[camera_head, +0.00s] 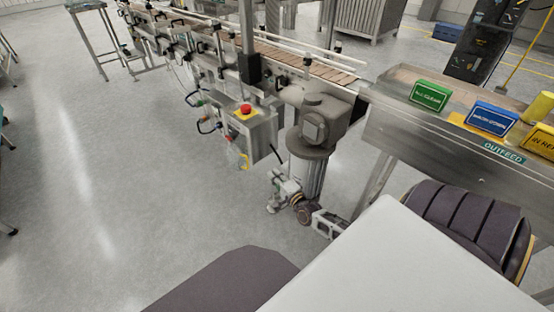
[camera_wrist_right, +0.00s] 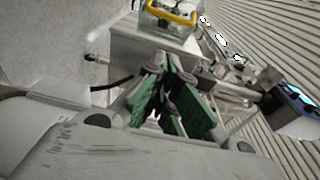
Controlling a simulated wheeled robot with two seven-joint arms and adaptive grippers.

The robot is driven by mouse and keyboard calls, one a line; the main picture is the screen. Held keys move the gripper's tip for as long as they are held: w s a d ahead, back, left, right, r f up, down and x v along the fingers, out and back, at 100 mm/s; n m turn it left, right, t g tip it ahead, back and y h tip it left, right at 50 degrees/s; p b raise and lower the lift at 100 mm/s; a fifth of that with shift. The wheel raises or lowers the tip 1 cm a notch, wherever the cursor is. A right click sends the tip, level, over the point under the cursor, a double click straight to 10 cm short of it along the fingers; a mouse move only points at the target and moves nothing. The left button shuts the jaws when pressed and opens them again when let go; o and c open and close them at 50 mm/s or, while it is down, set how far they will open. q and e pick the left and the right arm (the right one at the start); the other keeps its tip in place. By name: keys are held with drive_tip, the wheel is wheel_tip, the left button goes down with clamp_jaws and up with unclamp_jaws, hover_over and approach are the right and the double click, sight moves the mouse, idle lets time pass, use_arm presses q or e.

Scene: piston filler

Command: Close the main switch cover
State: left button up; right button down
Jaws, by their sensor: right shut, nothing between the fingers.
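The control box (camera_head: 258,134) hangs below the conveyor, with a red button (camera_head: 246,109) on a yellow plate on top. A clear cover with a yellow handle (camera_head: 243,162) shows at the box's lower front and appears to hang down, open; its hinge is too small to make out. In the right wrist view the yellow handle (camera_wrist_right: 171,13) on the clear cover is at the top, beyond the fingers. My right gripper (camera_head: 275,192) is below and right of the cover, apart from it. Its green-padded fingers (camera_wrist_right: 164,97) are shut and empty. My left gripper is out of view.
A grey drive motor (camera_head: 312,122) stands close above my right gripper. The outfeed table (camera_head: 405,125) with green, blue and yellow sign blocks is at right. The conveyor (camera_head: 290,62) runs along the back.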

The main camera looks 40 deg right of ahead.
use_arm(q)
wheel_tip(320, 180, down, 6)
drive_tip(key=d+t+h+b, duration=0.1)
drive_tip(key=b, duration=0.1)
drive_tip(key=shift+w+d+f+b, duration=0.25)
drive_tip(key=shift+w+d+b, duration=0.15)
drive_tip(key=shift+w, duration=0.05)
use_arm(e)
drive_tip(key=w+a, duration=0.2)
drive_tip(key=w, duration=0.7)
drive_tip(key=shift+w, duration=0.15)
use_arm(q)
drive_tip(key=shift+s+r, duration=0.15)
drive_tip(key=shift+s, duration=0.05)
use_arm(e)
drive_tip(key=shift+a, duration=0.15)
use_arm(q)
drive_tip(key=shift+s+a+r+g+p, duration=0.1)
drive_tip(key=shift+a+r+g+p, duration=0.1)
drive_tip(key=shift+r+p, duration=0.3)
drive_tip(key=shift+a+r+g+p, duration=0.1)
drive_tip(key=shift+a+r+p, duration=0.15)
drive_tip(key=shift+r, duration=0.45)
use_arm(e)
drive_tip(key=shift+w+a+m+h, duration=0.2)
drive_tip(key=shift+m+h, duration=0.1)
drive_tip(key=shift+h, duration=0.2)
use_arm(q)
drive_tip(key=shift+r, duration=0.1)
